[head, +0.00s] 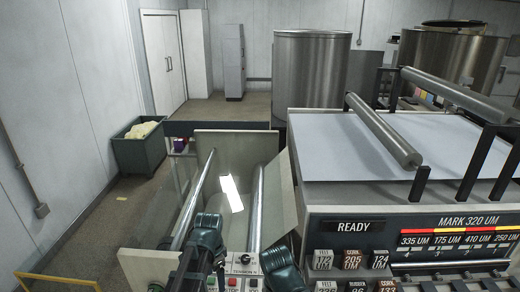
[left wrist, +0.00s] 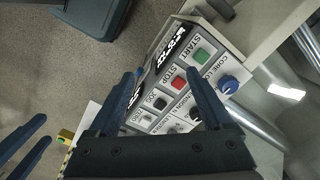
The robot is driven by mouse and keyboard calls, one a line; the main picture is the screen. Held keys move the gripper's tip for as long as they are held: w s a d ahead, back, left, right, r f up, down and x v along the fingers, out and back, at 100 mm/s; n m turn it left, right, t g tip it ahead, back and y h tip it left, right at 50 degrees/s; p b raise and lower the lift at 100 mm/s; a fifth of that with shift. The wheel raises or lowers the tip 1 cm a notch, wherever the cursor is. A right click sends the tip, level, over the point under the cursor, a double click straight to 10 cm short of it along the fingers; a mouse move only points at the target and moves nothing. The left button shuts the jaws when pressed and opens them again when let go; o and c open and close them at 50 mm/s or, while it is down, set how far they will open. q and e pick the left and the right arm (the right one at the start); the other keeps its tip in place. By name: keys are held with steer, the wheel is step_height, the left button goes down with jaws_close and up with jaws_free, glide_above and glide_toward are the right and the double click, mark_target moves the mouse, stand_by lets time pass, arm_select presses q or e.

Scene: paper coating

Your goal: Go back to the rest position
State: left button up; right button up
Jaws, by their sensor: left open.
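My left gripper (left wrist: 165,84) is open in the left wrist view, with a clear gap between its two dark fingers. The fingers lie over the control box (left wrist: 205,77) in that picture, and nothing is held between them. Contact with the box cannot be judged. In the head view, dark parts of my arms show at the bottom middle, on both sides of the control box (head: 242,263). No jaw gap can be made out there. Dark finger-like parts also show at the left edge of the left wrist view; their jaw state is unclear.
The control box carries a green START button (left wrist: 202,55), a red STOP button (left wrist: 179,83) and a blue knob (left wrist: 228,84). A coating machine (head: 350,228) with rollers stands at right, its display reading READY. A green bin (head: 135,155) stands at left. Floor shows at left.

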arm_select(q)
steer(key=s+d+f+n+b, duration=0.3)
steer(key=s+d+f+b, duration=0.1)
steer(key=s+f+b, duration=0.2)
steer(key=s+d+f+n+y+b, duration=0.1)
steer(key=s+d+f+n+b, duration=0.2)
steer(key=s+f+b, duration=0.3)
step_height(320, 180, down, 3)
steer(key=shift+d+f+n+b, duration=0.15)
steer(key=shift+d+n+b, duration=0.25)
steer(key=shift+b, duration=0.8)
